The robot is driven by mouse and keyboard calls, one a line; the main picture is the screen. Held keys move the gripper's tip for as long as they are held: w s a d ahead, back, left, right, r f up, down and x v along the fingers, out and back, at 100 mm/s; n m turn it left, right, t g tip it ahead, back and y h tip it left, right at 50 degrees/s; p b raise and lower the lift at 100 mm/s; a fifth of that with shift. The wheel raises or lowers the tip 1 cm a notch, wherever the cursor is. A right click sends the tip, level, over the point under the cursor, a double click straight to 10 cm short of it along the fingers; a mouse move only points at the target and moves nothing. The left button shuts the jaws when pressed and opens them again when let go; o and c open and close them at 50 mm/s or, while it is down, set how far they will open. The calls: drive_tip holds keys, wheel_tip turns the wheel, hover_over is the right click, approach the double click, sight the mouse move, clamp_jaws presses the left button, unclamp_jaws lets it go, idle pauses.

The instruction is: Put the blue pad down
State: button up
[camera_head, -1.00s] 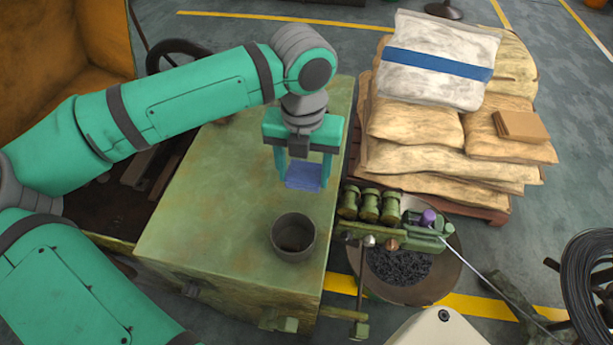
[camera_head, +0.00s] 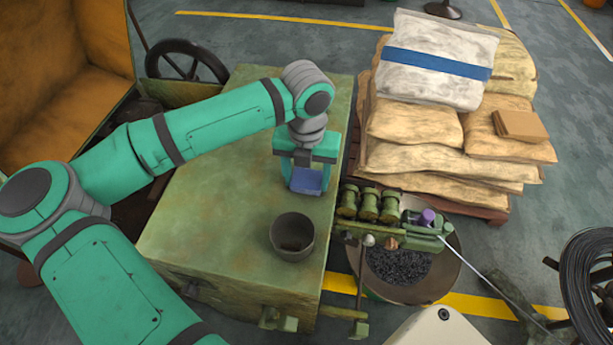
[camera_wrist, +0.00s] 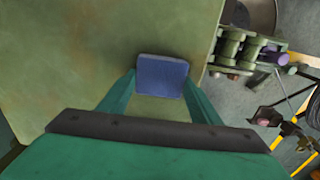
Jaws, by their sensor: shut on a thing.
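The blue pad (camera_head: 306,181) is between the two fingers of my gripper (camera_head: 307,176), above the green machine top (camera_head: 205,205). In the wrist view the blue pad (camera_wrist: 162,77) shows flat face toward the camera, with a teal finger of my gripper (camera_wrist: 160,84) at each side. My gripper is shut on it. The pad is low over the machine top near its right edge; I cannot tell whether it touches the surface.
A dark round pot (camera_head: 292,237) stands on the machine top in front of the pad. Green rollers (camera_head: 368,205) jut out at the machine's right side. A pallet of stacked sacks (camera_head: 430,120) stands at the back right. The left part of the machine top is clear.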

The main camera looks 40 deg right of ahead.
sight(306, 180)
drive_tip(key=o, duration=1.2)
drive_tip(key=shift+f, duration=0.15)
drive_tip(key=shift+c, duration=0.2)
wheel_tip(306, 180, up, 12)
drive_tip(key=shift+r, duration=0.2)
